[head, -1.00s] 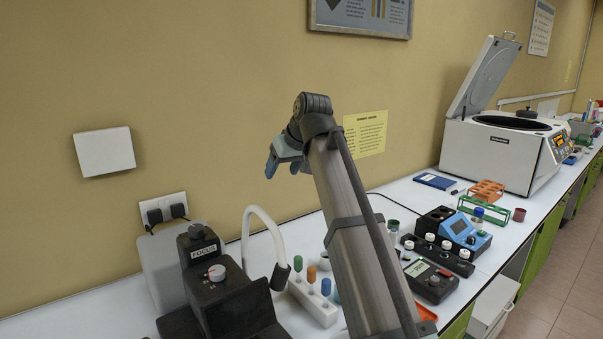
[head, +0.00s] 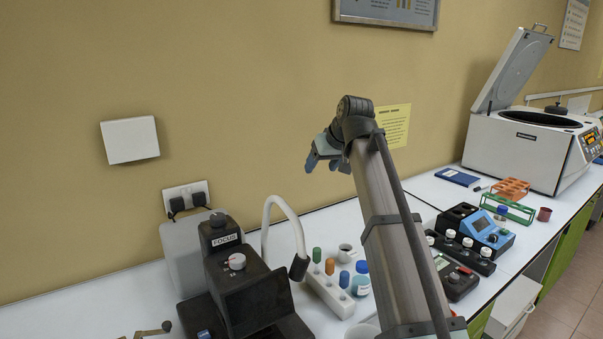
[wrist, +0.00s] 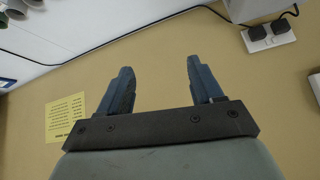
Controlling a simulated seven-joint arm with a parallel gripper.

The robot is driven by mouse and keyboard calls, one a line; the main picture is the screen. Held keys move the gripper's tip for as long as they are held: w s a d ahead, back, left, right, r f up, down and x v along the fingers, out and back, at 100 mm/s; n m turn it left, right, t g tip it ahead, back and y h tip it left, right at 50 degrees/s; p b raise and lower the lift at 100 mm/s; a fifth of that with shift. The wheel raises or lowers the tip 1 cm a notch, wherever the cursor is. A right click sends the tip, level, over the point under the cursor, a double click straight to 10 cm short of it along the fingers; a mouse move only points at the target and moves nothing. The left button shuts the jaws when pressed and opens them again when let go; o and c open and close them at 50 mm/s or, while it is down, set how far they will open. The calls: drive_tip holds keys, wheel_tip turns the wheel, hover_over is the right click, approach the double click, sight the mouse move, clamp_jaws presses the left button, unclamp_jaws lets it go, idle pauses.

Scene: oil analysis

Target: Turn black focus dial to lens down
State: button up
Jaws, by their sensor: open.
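A black instrument (head: 238,283) with a "FOCUS" label stands at the lower left of the head view. A small light-coloured round knob with a red mark (head: 237,261) sits on its upper front, below the label. A black round dial (head: 218,220) sits on top of it, above the label. My gripper (head: 322,160) is raised in the air in front of the wall, up and right of the instrument and well apart from it. In the wrist view my gripper (wrist: 157,85) has its two blue fingers wide apart with nothing between them.
A white curved hose (head: 284,204) rises beside the instrument. A white rack (head: 328,290) with coloured-capped tubes stands right of it. A wall socket (head: 186,197) with plugs is behind. A white centrifuge (head: 525,150) with raised lid stands far right. The bench's left part is mostly clear.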

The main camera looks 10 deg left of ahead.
drive_tip(key=shift+a, duration=0.1)
wheel_tip(320, 180, up, 8)
drive_tip(key=r+n+g+y, duration=0.1)
drive_tip(key=n+g, duration=0.1)
drive_tip(key=n, duration=0.3)
hover_over(218, 216)
drive_tip(key=d, duration=0.2)
wheel_tip(218, 216, down, 3)
drive_tip(key=s+d+n+g+h, duration=0.1)
drive_tip(key=s+d+g+h, duration=0.1)
drive_tip(key=s+d, duration=0.1)
drive_tip(key=x, duration=1.3)
drive_tip(key=shift+w+a+f, duration=0.2)
drive_tip(key=shift+w+a, duration=0.05)
drive_tip(key=shift+w, duration=0.15)
drive_tip(key=shift+c, duration=0.5)
drive_tip(key=c, duration=1)
